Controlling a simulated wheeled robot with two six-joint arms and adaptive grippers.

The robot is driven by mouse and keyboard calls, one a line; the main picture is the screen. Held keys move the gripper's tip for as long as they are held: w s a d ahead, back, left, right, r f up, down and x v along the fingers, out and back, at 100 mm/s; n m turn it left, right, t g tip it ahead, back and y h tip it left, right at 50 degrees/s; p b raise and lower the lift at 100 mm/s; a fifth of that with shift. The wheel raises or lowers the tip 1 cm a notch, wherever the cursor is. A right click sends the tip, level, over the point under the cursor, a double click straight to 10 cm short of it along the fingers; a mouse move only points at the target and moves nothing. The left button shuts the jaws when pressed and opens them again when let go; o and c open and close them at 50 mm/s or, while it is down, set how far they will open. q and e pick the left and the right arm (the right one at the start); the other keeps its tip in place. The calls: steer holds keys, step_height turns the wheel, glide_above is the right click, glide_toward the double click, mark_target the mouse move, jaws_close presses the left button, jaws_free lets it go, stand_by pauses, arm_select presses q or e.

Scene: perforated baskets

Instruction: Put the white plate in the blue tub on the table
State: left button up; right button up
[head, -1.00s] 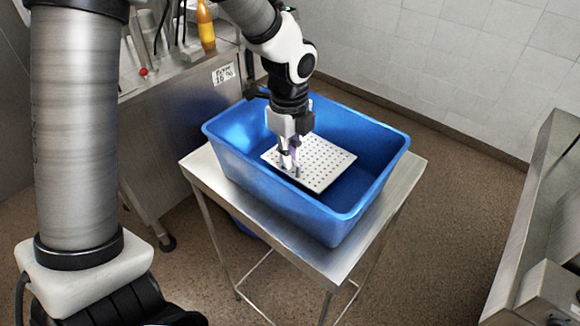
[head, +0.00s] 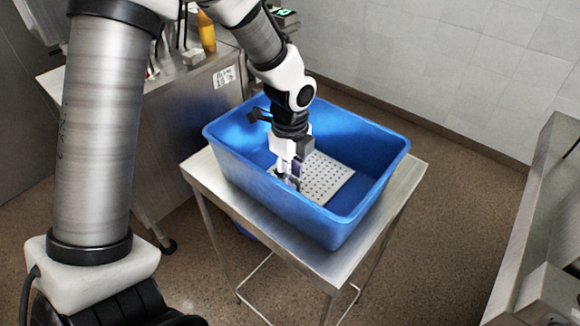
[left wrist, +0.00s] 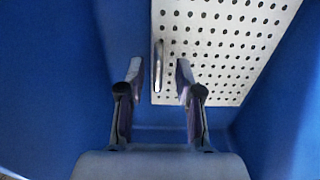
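The white plate (head: 325,180), flat and full of small holes, lies inside the blue tub (head: 375,190), apparently on its floor. The tub stands on a metal table (head: 200,172). My left gripper (head: 289,180) reaches down into the tub at the plate's left side. In the left wrist view, its two fingertips (left wrist: 159,74) are spread apart. The plate (left wrist: 225,45) shows there with a raised strip along its edge between the fingers, with gaps visible. The gripper hides part of the plate's left side in the head view. My right gripper is not in view.
A metal counter (head: 185,125) with a yellow bottle (head: 206,32) stands behind and left of the table. Another metal surface (head: 545,200) is at the right edge. The tub's walls closely surround my left gripper. The floor between table and right surface is clear.

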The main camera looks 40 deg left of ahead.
arm_select(q)
step_height(320, 180, up, 12)
steer(key=shift+r, duration=0.15)
stand_by(0.6)
